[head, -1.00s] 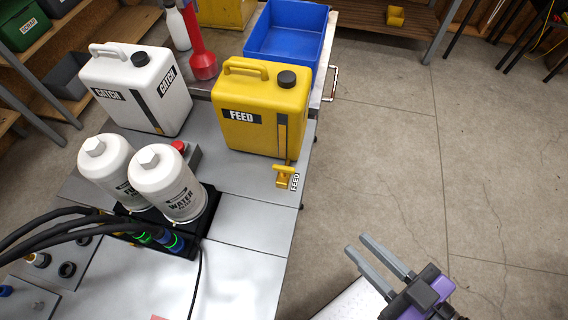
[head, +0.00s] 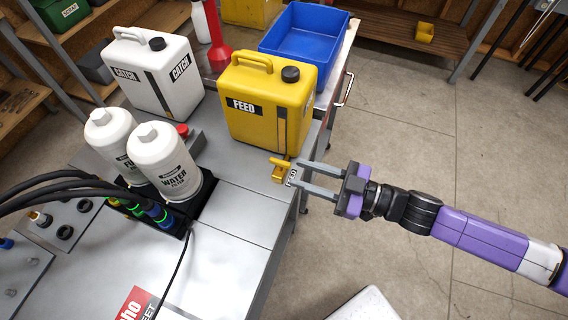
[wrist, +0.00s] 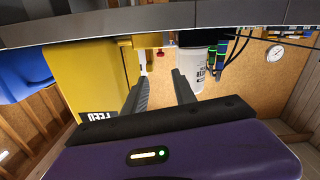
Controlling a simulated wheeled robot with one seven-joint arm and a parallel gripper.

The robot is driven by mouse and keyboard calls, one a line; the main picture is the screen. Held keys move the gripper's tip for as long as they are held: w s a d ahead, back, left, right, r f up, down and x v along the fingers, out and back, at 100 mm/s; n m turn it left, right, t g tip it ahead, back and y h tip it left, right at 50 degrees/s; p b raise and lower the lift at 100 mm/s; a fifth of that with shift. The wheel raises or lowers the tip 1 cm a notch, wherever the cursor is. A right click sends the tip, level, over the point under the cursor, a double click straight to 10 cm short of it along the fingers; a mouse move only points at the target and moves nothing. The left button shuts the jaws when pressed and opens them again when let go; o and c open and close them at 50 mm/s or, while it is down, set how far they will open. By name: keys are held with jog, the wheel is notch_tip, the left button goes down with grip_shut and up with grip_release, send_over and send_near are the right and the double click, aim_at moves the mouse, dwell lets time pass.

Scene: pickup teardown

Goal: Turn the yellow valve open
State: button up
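The yellow valve (head: 280,168) sits on the grey bench near its right edge, just in front of the yellow FEED can (head: 265,105).
A white CATCH can (head: 155,75) and white filters (head: 160,160) stand left of the valve. A blue bin (head: 300,45) is behind the FEED can. Black hoses (head: 60,200) cross the bench's left. The floor (head: 400,120) right of the bench is clear.

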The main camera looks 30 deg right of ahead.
aim_at(280, 161)
jog(key=shift+m, duration=0.9)
jog(key=x, duration=0.2)
jog(key=d+p+x, duration=0.1)
jog(key=x, duration=0.1)
jog(key=w+x, duration=0.1)
jog(key=x, duration=0.1)
jog(key=shift+w+f+p, duration=0.2)
jog(key=shift+w+p, duration=0.05)
jog(key=shift+p, duration=0.15)
jog(key=shift+a, duration=0.1)
jog(key=shift+c, duration=0.2)
grip_shut()
